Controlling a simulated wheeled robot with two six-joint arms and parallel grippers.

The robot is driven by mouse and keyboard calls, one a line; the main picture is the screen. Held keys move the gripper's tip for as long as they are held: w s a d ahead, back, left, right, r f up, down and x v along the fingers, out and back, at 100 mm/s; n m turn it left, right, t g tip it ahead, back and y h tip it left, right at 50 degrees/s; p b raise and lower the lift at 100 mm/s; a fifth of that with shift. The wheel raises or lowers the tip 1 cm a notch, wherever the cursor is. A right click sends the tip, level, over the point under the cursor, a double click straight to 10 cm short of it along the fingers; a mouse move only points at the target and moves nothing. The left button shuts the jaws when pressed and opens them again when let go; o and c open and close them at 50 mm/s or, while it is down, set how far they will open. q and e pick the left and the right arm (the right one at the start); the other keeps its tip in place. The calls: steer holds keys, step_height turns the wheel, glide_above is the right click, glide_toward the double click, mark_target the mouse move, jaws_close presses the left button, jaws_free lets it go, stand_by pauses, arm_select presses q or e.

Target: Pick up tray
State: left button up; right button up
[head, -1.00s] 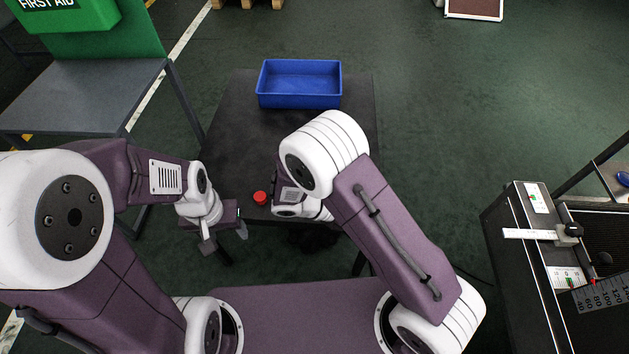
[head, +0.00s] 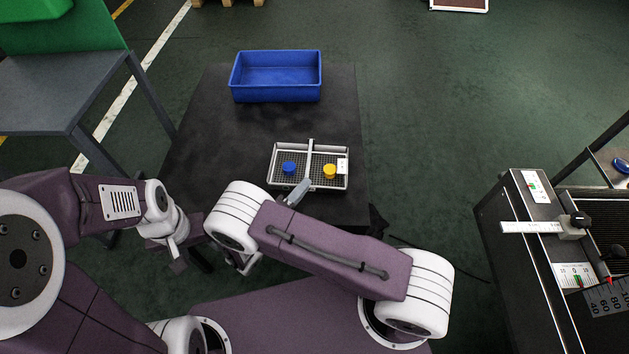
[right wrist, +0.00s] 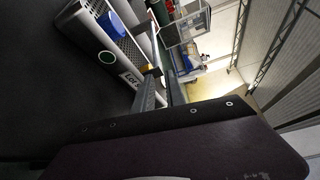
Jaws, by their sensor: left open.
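The tray (head: 272,181) is a shallow mesh tray with a pale rim and a bar across its middle. It lies on the dark table and holds a blue round piece (head: 289,168) and a yellow one (head: 330,171). My right gripper (head: 298,193) is at the tray's near edge, close to the bar's near end; contact is unclear. In the right wrist view its fingers (right wrist: 160,85) reach toward the tray's wall (right wrist: 97,45); whether they are shut on anything cannot be told. My left gripper (head: 178,260) is open and empty, left of the tray and off the table's near side.
A blue bin (head: 275,93) stands behind the tray on the dark table (head: 215,130). A grey bench (head: 65,90) is at left. A dark machine with a gauge (head: 540,230) stands at right. Open floor lies between table and machine.

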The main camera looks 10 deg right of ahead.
mark_target(313, 177)
steer(key=b+x, duration=0.1)
steer(key=x, duration=0.4)
steer(key=shift+d, duration=0.3)
steer(key=shift+r, duration=0.1)
jaws_close()
steer(key=shift+c, duration=1.7)
jaws_free()
steer(key=o, duration=0.3)
steer(key=shift+o, duration=0.2)
